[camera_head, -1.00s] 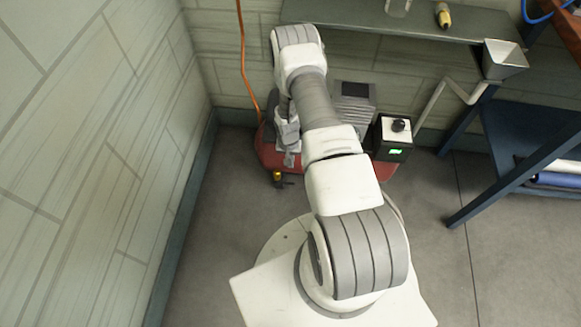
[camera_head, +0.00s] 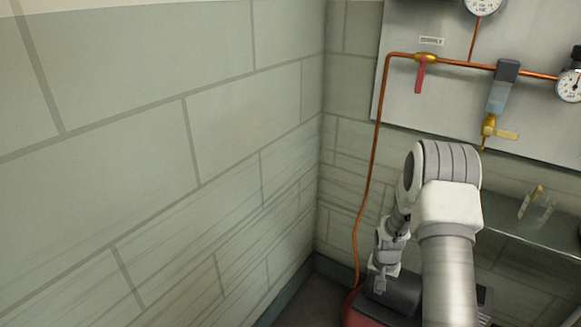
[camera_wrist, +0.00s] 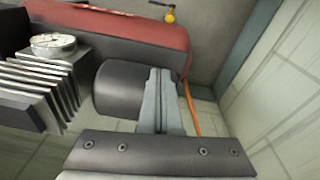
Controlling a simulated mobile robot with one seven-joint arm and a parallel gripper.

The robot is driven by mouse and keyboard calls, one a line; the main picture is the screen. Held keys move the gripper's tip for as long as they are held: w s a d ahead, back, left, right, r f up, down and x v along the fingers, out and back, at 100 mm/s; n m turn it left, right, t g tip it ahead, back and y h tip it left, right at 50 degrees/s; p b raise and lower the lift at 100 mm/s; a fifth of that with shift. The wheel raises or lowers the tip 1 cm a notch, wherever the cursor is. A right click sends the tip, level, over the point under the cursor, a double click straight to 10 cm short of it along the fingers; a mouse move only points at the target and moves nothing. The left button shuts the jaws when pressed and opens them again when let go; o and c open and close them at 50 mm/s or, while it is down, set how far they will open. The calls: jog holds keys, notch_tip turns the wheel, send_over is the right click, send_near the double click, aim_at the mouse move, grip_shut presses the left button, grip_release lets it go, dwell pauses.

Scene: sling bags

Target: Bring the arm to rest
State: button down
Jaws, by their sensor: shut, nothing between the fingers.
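My arm (camera_head: 446,215) is white and grey and bends over at the right of the head view, with its wrist hanging down on the left side. My gripper (camera_head: 380,284) points down, above or in front of a red machine (camera_head: 356,318). In the wrist view my gripper's two grey fingers (camera_wrist: 160,73) lie together, with nothing between them. Behind them is a dark cylinder (camera_wrist: 118,90) on the red machine; I cannot tell whether the fingers touch it.
Metal fins (camera_wrist: 45,85) and a round-topped part (camera_wrist: 54,44) are close on the left. An orange pipe (camera_head: 372,150) runs down the wall near the corner. A wall panel (camera_head: 440,95) holds gauges and valves; a shelf (camera_head: 530,232) is at the right. The left wall (camera_head: 150,150) is bare.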

jog(key=s+a+r+n+t, duration=0.1)
jog(key=s+a+r, duration=0.1)
jog(key=r, duration=0.8)
jog(key=s+a+r+n, duration=0.1)
jog(key=s+a+r, duration=0.15)
jog(key=r, duration=0.65)
jog(key=s+a+r+t, duration=0.1)
jog(key=s+a+r, duration=0.15)
jog(key=r, duration=0.75)
jog(key=s+a+r+n+t, duration=0.1)
jog(key=s+a+r, duration=0.1)
jog(key=s+r, duration=0.35)
jog(key=s+a+r+n+t+y, duration=0.1)
jog(key=s+r, duration=0.1)
jog(key=s, duration=0.6)
jog(key=s+a+r+n+t, duration=0.1)
jog(key=s+a+r, duration=0.15)
jog(key=s, duration=0.45)
notch_tip(320, 180, up, 20)
jog(key=p, duration=1.9)
jog(key=shift+d, duration=0.25)
